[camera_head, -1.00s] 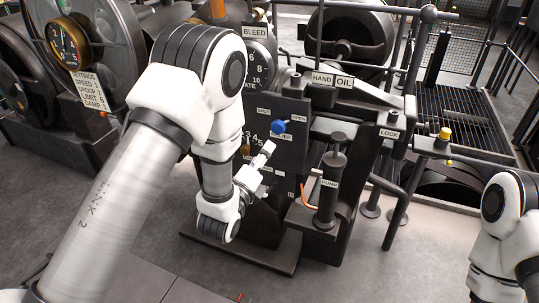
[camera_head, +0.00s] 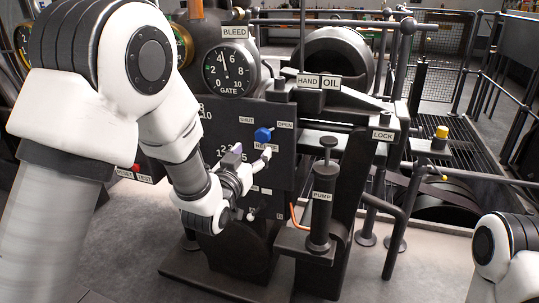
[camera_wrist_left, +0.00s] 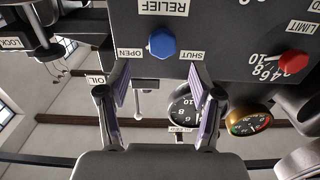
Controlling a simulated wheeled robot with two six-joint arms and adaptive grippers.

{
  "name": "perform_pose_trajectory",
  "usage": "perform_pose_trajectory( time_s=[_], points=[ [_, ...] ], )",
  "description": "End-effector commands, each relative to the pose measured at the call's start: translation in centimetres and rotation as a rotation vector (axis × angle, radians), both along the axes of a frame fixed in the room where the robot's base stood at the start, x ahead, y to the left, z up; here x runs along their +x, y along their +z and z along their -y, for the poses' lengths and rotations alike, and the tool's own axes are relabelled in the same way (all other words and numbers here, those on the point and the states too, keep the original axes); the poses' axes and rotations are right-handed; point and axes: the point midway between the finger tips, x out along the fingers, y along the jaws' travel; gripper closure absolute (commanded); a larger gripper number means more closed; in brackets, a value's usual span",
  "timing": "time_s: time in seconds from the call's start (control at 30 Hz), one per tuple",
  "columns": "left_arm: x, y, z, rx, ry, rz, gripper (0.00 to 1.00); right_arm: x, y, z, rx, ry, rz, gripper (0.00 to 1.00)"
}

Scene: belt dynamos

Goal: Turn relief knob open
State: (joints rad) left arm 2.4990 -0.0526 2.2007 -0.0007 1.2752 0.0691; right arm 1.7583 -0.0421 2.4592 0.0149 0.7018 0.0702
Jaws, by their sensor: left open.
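The blue relief knob (camera_head: 263,134) is on the dark panel (camera_head: 284,165), between the SHUT label (camera_head: 246,120) and the OPEN label (camera_head: 285,125). The RELIEF label (camera_head: 266,147) is just below it. In the left wrist view, which is upside down, the knob (camera_wrist_left: 162,43) sits centred ahead of my left gripper (camera_wrist_left: 160,82). That gripper is open and empty, its two fingers spread either side of the knob's line and apart from it. In the head view my left gripper (camera_head: 248,157) is just below the knob. My right gripper is out of view.
A red knob (camera_wrist_left: 293,61) by the LIMIT label is on the same panel. The black pump (camera_head: 322,205) stands to the right of the panel, with an orange hose beside it. The GATE gauge (camera_head: 225,68) is above. A yellow-capped post (camera_head: 440,138) is further right.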

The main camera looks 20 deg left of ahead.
Motion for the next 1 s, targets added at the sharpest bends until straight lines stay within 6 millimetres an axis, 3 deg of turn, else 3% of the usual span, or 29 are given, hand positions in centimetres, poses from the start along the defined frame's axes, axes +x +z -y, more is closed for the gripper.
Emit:
perform_pose_trajectory(
  time_s=[0.4, 0.7, 0.73, 0.9, 1.0],
  points=[
    [6.8, 0.2, 0.2, 0.002, -0.001, 0.002, 0.35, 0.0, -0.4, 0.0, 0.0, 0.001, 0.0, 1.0],
    [7.6, 0.2, 0.3, 0.002, -0.002, -0.001, 0.35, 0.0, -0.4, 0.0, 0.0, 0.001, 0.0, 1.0],
    [7.6, 0.2, 0.3, 0.002, -0.002, -0.001, 0.39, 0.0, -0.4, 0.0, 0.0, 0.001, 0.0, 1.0],
    [7.6, 0.2, 0.3, 0.003, -0.002, -0.001, 0.94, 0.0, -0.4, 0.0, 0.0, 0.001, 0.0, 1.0],
    [7.6, 0.2, 0.3, 0.004, -0.003, -0.001, 0.94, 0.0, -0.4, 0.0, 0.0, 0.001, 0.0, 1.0]
  ],
)
